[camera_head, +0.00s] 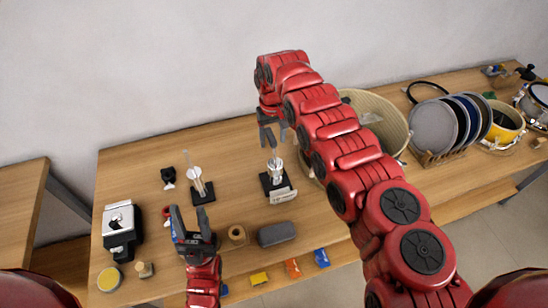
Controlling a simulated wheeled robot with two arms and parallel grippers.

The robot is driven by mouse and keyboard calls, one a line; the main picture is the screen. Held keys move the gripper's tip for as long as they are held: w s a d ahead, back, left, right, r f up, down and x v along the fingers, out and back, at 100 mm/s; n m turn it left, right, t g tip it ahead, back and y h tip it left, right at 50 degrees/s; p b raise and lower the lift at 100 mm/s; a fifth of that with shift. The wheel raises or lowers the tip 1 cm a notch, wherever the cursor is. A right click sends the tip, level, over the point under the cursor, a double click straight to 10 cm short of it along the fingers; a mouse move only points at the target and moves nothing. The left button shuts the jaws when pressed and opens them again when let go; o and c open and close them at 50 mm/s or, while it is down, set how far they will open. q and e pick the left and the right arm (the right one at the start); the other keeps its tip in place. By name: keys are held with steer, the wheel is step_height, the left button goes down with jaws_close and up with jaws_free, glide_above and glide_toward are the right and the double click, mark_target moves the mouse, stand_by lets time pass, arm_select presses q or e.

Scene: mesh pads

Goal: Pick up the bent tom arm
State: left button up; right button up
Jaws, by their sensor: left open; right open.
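Two metal parts stand on black bases on the wooden table, and I cannot tell for sure which is the bent tom arm. One is a short shiny part (276,169) with a pale tag at its base, near the table's middle. The other is a slimmer pale rod (195,176) to its left. My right gripper (270,138) is open, with its fingers pointing down just above the short shiny part. My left gripper (188,217) is open and empty over the table's front part, in front of the pale rod.
A silver and black device (119,225) stands at the left. A tape roll (237,233) and a grey case (276,233) lie near the front edge. A large pale drum shell (384,115) is behind my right arm. Round pads in a rack (434,127) and a yellow drum (504,123) are at the right.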

mark_target(274, 146)
steer(key=shift+s+f+b, duration=0.2)
steer(key=shift+f+b, duration=0.1)
steer(key=shift+f, duration=0.35)
steer(key=f+b, duration=0.2)
steer(key=f, duration=0.1)
steer(key=f+b, duration=0.1)
steer(key=shift+w+d+f, duration=0.2)
steer(key=shift+w+f, duration=0.05)
steer(key=shift+f, duration=0.15)
steer(key=shift+r, duration=0.2)
steer(key=shift+s, duration=0.1)
steer(key=shift+c, duration=0.7)
jaws_close()
